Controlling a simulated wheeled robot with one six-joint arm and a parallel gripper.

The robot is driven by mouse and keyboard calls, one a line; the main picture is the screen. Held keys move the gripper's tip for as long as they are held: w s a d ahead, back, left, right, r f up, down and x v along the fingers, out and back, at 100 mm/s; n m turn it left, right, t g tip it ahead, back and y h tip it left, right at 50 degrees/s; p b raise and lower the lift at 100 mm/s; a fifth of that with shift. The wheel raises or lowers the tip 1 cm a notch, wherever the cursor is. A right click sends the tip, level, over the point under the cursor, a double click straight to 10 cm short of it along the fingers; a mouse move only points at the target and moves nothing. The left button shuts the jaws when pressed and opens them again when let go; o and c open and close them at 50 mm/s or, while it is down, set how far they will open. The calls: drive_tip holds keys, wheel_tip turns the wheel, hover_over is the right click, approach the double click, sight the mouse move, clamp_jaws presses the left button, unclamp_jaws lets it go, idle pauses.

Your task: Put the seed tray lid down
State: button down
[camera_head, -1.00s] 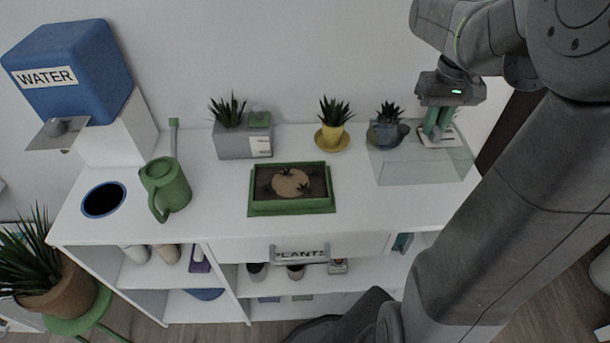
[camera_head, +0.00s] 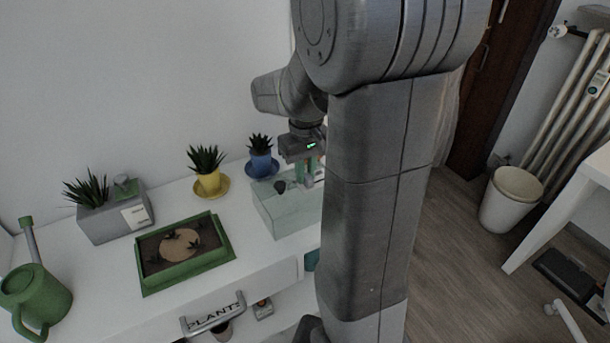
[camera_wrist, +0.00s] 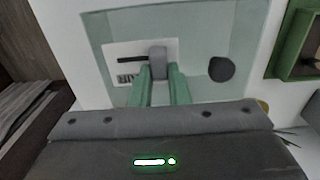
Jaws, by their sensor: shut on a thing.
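The seed tray lid (camera_head: 287,214) is a clear, pale green box at the right end of the white desk, right of the green seed tray (camera_head: 187,268). Its see-through top (camera_wrist: 205,25) fills much of the wrist view. My gripper (camera_head: 308,182) is above the lid, its green fingers (camera_wrist: 160,77) shut on the lid's grey handle (camera_wrist: 158,58). A dark round knob (camera_wrist: 221,69) sits on the lid beside the handle. My arm hides the lid's right side in the head view. I cannot tell for sure whether its lower edge touches the desk.
A blue pot (camera_head: 261,163) with a plant stands close behind the lid. A yellow pot (camera_head: 209,182), a grey planter (camera_head: 115,217) and a green watering can (camera_head: 37,300) are further left. A white bin (camera_head: 510,203) stands on the floor at right.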

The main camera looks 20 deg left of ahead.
drive_tip(key=shift+f, duration=0.55)
drive_tip(key=shift+f, duration=0.15)
drive_tip(key=c, duration=1.4)
unclamp_jaws()
wheel_tip(320, 180, up, 12)
drive_tip(key=shift+r+p, duration=0.2)
drive_tip(key=shift+p, duration=0.65)
